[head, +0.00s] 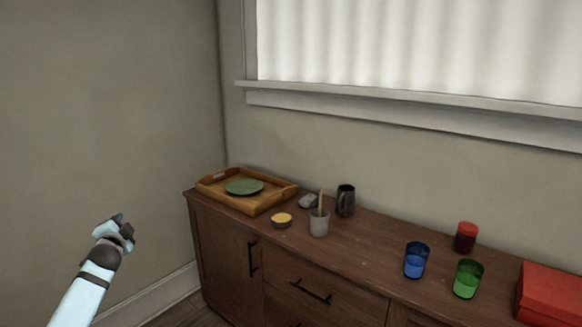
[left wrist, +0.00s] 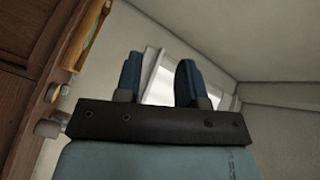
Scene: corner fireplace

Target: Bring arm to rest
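My left arm comes in at the lower left of the head view, and its gripper (head: 122,226) is raised in the air, left of the wooden sideboard (head: 226,248) and apart from it. In the left wrist view the two blue fingers of the left gripper (left wrist: 159,80) stand apart with nothing between them. Behind them show the window, wall and ceiling. My right gripper is not in view.
The sideboard holds a wooden tray (head: 209,186) with a green plate (head: 244,187), a small yellow bowl (head: 281,219), cups (head: 415,261), a dark mug (head: 346,200), a red jar (head: 465,238) and a red box (head: 550,295). Space around the left gripper is clear.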

